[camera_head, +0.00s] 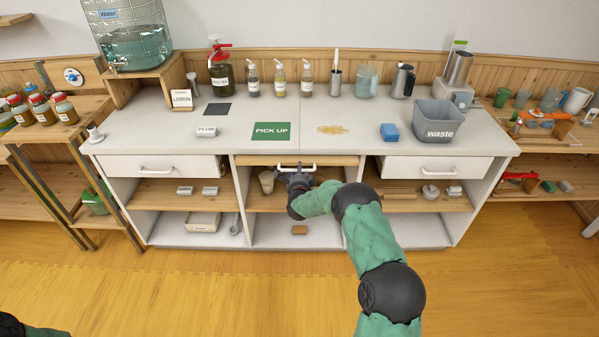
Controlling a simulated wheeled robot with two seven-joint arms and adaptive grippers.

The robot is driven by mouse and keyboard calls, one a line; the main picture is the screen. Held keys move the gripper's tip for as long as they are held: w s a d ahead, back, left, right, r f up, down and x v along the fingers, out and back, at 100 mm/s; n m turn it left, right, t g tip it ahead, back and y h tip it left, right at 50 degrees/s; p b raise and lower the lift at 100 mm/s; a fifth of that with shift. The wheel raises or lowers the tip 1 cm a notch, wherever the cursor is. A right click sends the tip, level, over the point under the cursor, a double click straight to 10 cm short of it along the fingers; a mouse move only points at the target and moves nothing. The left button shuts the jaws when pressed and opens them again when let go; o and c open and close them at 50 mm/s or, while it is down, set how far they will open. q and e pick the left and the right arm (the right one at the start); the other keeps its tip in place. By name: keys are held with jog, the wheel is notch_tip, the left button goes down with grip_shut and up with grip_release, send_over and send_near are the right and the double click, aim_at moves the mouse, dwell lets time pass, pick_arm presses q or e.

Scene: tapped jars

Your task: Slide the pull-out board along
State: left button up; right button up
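The pull-out board (256,160) is a thin wooden board under the middle of the counter, between two white drawers. A white bar handle (312,165) runs along its front. My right gripper (294,171) is at the handle, its dark fingers overlapping the bar near its middle. At this size I cannot tell whether the fingers are closed on the bar. My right arm hides part of the shelf space below. Of my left arm only a dark and green part shows at the lower left corner; its gripper is out of view.
The left drawer (193,167) and right drawer (420,168) look shut. A green PICK UP mat (271,131), a yellow spill (332,129), a blue sponge (389,132) and a grey waste bin (437,122) are on the counter. The floor in front is clear.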

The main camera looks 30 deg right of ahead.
jog(key=v, duration=1.1)
